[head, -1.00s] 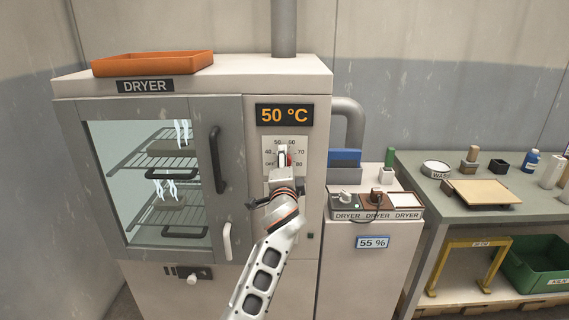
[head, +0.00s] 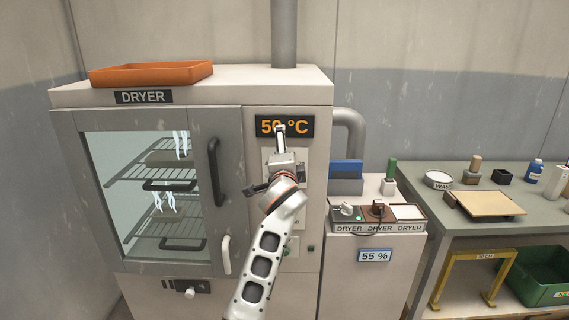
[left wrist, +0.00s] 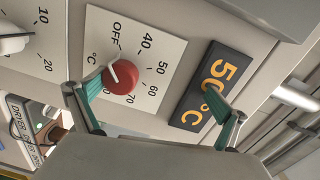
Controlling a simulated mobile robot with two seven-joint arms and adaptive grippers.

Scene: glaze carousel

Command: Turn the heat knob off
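The heat knob (left wrist: 122,77) is a red round knob with a white pointer bar, on a white dial plate marked OFF and 40 to 70 in the left wrist view. Its exact setting is hard to read. My left gripper (left wrist: 157,98) is open, one green-padded finger close beside the knob, the other in front of the temperature display (left wrist: 207,85); contact with the knob is unclear. In the head view my left gripper (head: 281,143) covers the knob and part of the display (head: 298,126), which reads 50 °C. My right gripper is not in view.
A second, white knob (left wrist: 14,39) with a 10 and 20 scale sits beside the heat dial. The dryer door (head: 227,225) is shut, with racks inside. An orange tray (head: 150,73) lies on top. A switch box (head: 377,213) and workbench (head: 432,197) stand to the right.

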